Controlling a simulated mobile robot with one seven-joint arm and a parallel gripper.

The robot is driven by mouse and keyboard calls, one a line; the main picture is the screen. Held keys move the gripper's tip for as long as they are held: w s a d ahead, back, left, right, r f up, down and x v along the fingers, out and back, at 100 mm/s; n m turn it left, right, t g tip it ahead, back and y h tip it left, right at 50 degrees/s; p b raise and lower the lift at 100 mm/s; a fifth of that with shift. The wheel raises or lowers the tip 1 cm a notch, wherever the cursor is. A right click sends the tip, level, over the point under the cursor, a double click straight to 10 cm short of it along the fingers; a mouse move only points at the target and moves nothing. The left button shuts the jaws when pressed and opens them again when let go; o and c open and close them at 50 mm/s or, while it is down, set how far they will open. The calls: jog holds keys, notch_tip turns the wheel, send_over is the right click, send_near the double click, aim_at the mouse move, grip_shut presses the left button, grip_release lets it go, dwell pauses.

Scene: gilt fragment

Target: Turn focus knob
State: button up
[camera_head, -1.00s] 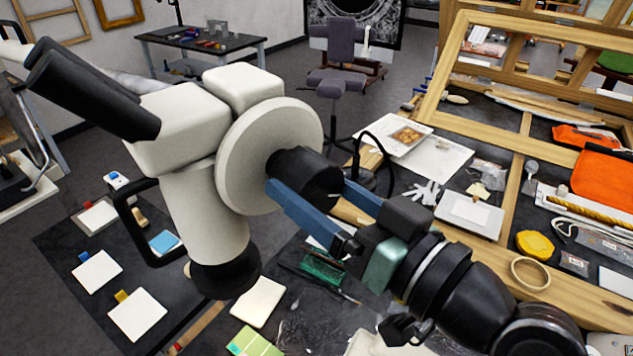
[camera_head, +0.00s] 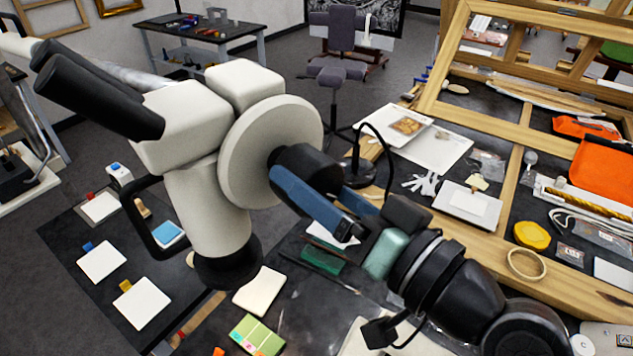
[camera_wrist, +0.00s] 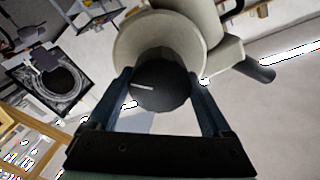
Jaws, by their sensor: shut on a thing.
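The microscope (camera_head: 205,205) is a large cream and black instrument with two black eyepieces at the upper left. Its black round focus knob (camera_head: 300,160) sticks out from a cream disc (camera_head: 250,140) on the side facing my arm. My gripper (camera_head: 311,181) has its blue fingers on either side of the knob and is shut on it; the far finger is mostly hidden. In the wrist view the knob (camera_wrist: 163,84) sits between the two fingers (camera_wrist: 160,77), which touch its sides. A short white mark on the knob's face is tilted slightly.
Below the microscope a dark table (camera_head: 190,285) holds white cards with coloured tabs. A black lamp (camera_head: 358,172) stands behind my gripper.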

jog(key=o, duration=1.2)
jog(key=shift+c, duration=0.2)
jog(key=shift+d, duration=0.1)
jog(key=b+v, duration=0.4)
jog(key=v, duration=0.9)
